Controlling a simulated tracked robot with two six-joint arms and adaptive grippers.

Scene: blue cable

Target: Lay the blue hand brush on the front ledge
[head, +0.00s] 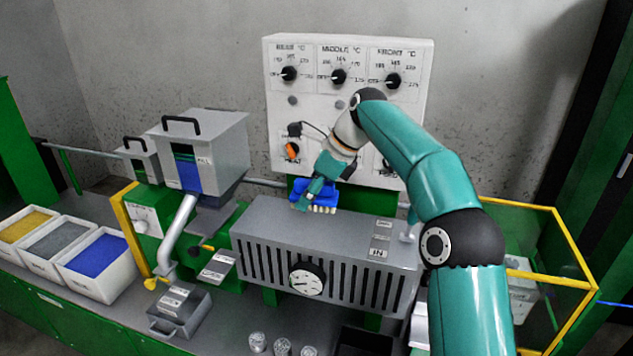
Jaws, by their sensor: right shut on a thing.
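The blue hand brush (325,197) has pale bristles facing down. It is at the rear top edge of the grey slotted housing (325,231); I cannot tell whether the bristles touch it. My right gripper (311,196) reaches down from above and is shut on the brush, covering part of it. A dark ledge (225,334) runs along the front of the machine, below the housing. My left gripper is not in view.
A lidded metal box (180,310) and several small jars (282,347) stand on the ledge. Bins of yellow, grey and blue granules (95,257) are at left. A control panel (345,57) stands behind, and a yellow-framed guard (562,225) is at right.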

